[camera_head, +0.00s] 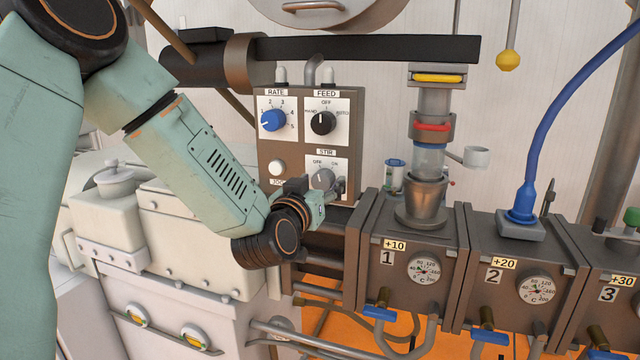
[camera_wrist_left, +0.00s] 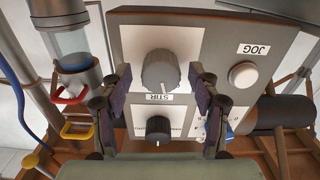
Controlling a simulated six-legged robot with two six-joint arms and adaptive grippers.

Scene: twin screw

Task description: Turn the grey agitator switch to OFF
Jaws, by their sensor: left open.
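The grey agitator switch (camera_head: 322,179) is a round knob on the STIR plate at the lower right of the brown control panel (camera_head: 286,146). OFF is printed at its upper left and ON at its upper right. I cannot tell for sure where its pointer stands. My left gripper (camera_head: 328,198) is at the panel, just below and in front of the knob, hiding the lower plate. In the left wrist view, which is upside down, the grey knob (camera_wrist_left: 160,72) shows between the two open fingers (camera_wrist_left: 160,82). Contact is not clear. My right gripper is not in view.
The panel also carries a blue RATE knob (camera_head: 272,120), a black FEED knob (camera_head: 322,122) and a white JOG button (camera_head: 277,168). A dark bar (camera_head: 380,48) crosses above.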

